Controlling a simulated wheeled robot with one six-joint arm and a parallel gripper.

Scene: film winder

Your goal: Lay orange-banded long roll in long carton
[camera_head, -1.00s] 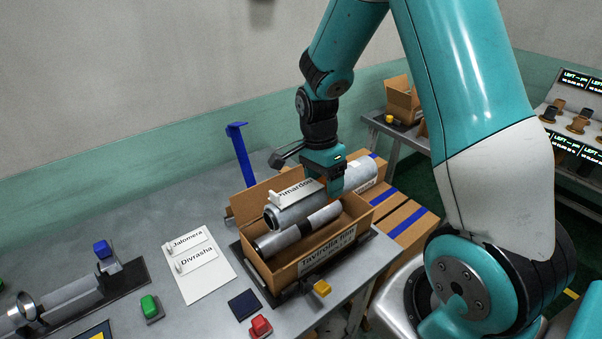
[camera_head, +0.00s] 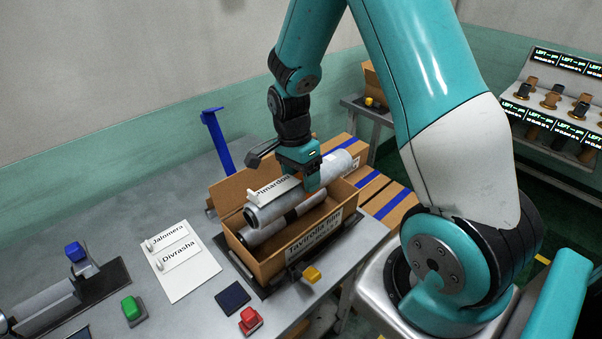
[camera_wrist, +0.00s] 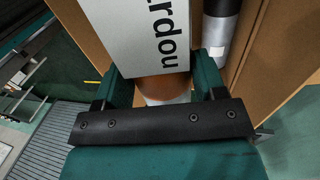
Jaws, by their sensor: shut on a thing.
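My gripper (camera_head: 312,184) is shut on a silver-grey long roll (camera_head: 331,169) with a white tag reading "Pimardou" (camera_head: 272,189). In the wrist view an orange-brown band (camera_wrist: 163,86) shows between the fingers, and the tag (camera_wrist: 148,40) covers part of the roll. The roll lies lengthwise over the open long carton (camera_head: 268,269), low at its top. A second roll with a black band (camera_head: 291,216) lies inside the carton, alongside and below the held one; it also shows in the wrist view (camera_wrist: 220,30). I cannot tell whether the held roll touches it.
A label sheet (camera_head: 185,270) lies left. Blue-striped cartons (camera_head: 390,200) are to the right.

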